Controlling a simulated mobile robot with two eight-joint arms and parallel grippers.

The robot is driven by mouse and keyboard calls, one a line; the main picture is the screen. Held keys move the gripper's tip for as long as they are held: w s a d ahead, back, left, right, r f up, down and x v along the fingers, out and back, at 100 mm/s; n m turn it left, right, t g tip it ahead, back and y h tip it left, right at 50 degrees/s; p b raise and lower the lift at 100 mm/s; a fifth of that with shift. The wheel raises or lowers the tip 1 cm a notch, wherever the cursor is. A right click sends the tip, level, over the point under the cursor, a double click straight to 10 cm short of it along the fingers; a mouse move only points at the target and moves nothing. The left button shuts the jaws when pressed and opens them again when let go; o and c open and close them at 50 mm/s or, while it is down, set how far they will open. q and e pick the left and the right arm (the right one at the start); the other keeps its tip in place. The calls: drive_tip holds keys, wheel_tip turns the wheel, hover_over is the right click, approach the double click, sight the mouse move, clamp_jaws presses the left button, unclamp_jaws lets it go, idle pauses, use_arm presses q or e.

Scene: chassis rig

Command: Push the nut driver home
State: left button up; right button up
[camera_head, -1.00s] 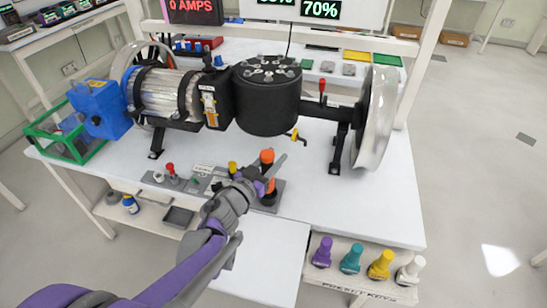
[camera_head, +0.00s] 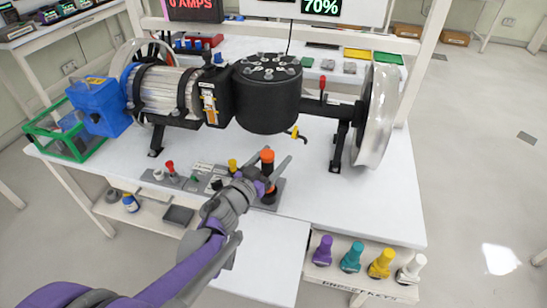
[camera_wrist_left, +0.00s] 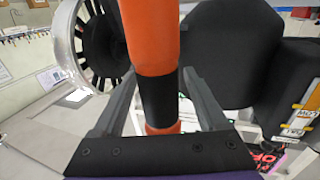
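The nut driver (camera_head: 267,157), with an orange and black handle, stands upright at the right end of the grey tool holder (camera_head: 280,190) on the white bench. My left gripper (camera_head: 270,168) is around the handle, one finger on each side. In the left wrist view the handle (camera_wrist_left: 152,40) stands between the spread fingers, with a narrow gap beside them, so the gripper looks open. The driver's lower end is hidden behind the gripper in the head view. My right gripper is not in view.
The black-hubbed chassis rig (camera_head: 268,100) with a clear wheel (camera_head: 376,115) stands behind the gripper. A red-topped tool (camera_head: 170,168) is left in the holder. Coloured keys (camera_head: 350,256) sit on a low shelf at front right. The bench right of the holder is clear.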

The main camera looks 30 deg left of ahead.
use_arm(q)
drive_tip(key=s+p, duration=0.1)
drive_tip(key=s, duration=1)
drive_tip(key=shift+a, duration=0.45)
